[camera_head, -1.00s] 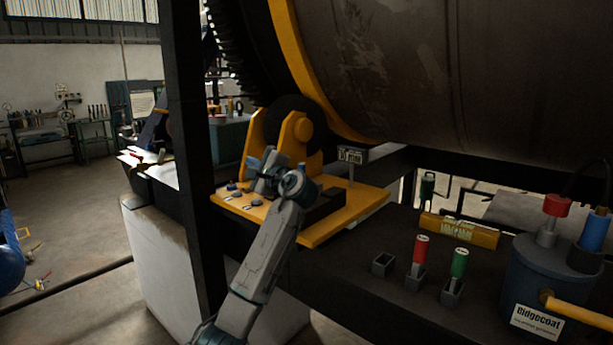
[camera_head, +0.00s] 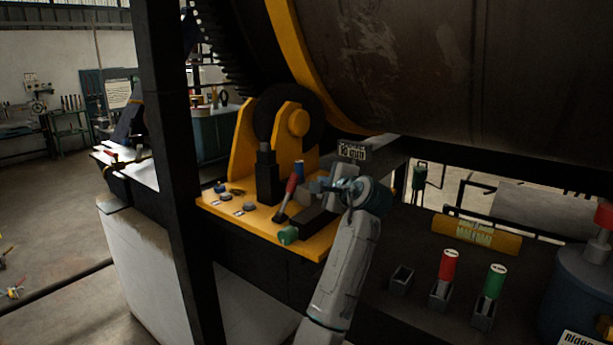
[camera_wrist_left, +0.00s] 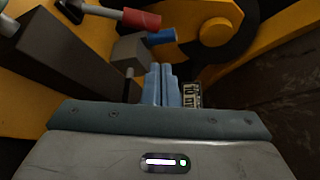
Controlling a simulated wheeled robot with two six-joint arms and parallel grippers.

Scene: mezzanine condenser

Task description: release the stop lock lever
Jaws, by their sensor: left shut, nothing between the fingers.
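A lever with a red grip (camera_head: 291,184) stands tilted on the yellow base plate (camera_head: 235,212), and a blue-tipped part (camera_head: 298,168) is just behind it. No label shows which one is the stop lock lever. The red grip (camera_wrist_left: 140,18) and blue tip (camera_wrist_left: 160,37) also show in the left wrist view, beyond my fingers. My left gripper (camera_head: 328,187) is shut and empty, to the right of the red grip and apart from it. Its closed fingertips (camera_wrist_left: 160,72) point toward the blue tip and a grey block (camera_wrist_left: 130,52). My right gripper is out of view.
A green knob (camera_head: 288,235) and grey buttons (camera_head: 225,198) sit on the plate. A small sign (camera_head: 352,150) stands behind my gripper. A black post (camera_head: 172,170) rises at left. Red (camera_head: 447,267) and green (camera_head: 494,282) handles stand on the dark bench at right.

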